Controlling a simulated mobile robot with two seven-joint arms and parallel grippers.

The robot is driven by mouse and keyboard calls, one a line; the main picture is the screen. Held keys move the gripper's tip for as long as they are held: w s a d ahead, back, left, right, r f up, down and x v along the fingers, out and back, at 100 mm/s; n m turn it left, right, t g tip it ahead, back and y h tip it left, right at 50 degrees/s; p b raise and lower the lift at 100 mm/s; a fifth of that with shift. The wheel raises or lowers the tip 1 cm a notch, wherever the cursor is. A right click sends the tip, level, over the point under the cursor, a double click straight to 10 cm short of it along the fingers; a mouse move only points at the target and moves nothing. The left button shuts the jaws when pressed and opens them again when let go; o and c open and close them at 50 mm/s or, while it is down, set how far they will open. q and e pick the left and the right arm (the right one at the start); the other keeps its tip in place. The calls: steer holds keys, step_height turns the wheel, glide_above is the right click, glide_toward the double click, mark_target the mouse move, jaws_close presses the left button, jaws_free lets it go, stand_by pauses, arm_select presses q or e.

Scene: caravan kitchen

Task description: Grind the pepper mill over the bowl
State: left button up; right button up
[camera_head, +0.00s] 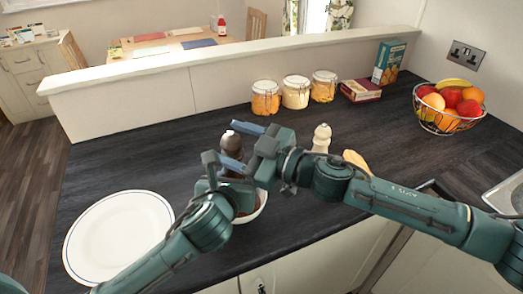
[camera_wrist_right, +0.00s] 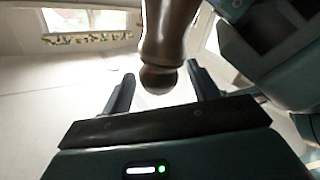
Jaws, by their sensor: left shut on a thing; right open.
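The dark brown pepper mill (camera_head: 231,144) stands above the bowl, its lower part hidden by my grippers. My left gripper (camera_head: 232,178) is shut on the mill's body from below. My right gripper (camera_head: 228,141) is open, with its fingers on either side of the mill's upper part. In the right wrist view the mill's rounded knob (camera_wrist_right: 158,78) lies between the open fingers, with gaps visible on both sides. The white bowl (camera_head: 258,209) is under the grippers and mostly hidden; something reddish-brown shows inside it.
A large white plate (camera_head: 112,232) lies at the left. A cream mill (camera_head: 321,138) and a wooden item (camera_head: 356,160) stand behind my right arm. Jars (camera_head: 296,92), boxes (camera_head: 389,62) and a fruit basket (camera_head: 447,106) line the back. The counter's left-middle is clear.

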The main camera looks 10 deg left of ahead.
steer(key=v, duration=0.9)
steer(key=shift+d, duration=0.2)
steer(key=shift+s, duration=0.1)
step_height(320, 180, up, 7)
stand_by(0.6)
